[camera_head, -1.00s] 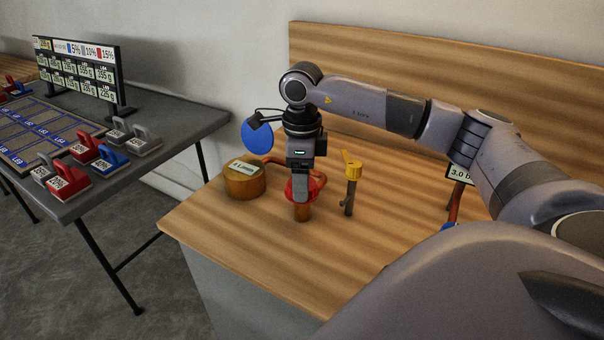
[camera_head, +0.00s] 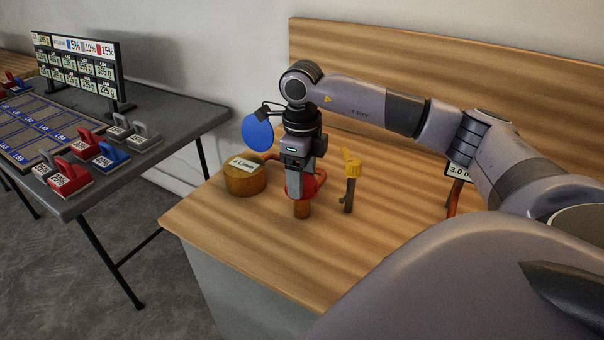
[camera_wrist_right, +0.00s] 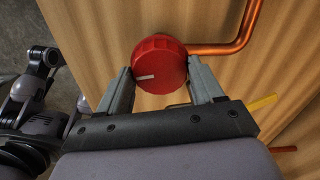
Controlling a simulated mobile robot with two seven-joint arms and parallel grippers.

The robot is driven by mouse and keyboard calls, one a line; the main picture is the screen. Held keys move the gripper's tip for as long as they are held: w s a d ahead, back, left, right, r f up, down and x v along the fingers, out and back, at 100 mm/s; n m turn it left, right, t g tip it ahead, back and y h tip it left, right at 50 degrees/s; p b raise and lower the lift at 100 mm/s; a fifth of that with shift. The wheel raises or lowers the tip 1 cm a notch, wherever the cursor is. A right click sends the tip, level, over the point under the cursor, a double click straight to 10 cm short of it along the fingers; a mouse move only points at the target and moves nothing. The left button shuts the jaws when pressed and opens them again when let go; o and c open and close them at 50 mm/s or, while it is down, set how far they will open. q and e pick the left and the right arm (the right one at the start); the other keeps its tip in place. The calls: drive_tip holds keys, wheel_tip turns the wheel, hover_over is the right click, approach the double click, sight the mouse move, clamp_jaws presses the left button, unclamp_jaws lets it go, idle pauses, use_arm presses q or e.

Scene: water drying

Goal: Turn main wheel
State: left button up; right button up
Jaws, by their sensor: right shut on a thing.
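The red main wheel (camera_wrist_right: 160,64) is a round knob with a white mark on its face, seen from above in the right wrist view. In the head view the red wheel (camera_head: 318,184) is partly hidden behind my right gripper, on top of a short copper pipe stub (camera_head: 302,209). My right gripper (camera_head: 301,188) points down and is shut on the wheel. Its two fingers sit on opposite sides of the wheel in the wrist view (camera_wrist_right: 160,84). My left gripper is not in view.
A yellow-handled valve (camera_head: 351,166) stands just right of the wheel, and a round copper container (camera_head: 244,182) with a label stands left. A copper pipe (camera_wrist_right: 240,38) runs from the wheel. A dark table (camera_head: 190,126) with red, blue and grey weights stands left. The wooden counter's front is clear.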

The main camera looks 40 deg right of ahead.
drive_tip(key=o, duration=1)
drive_tip(key=shift+o, duration=0.2)
wheel_tip(320, 180, up, 7)
drive_tip(key=shift+f, duration=0.2)
drive_tip(key=shift+r, duration=0.35)
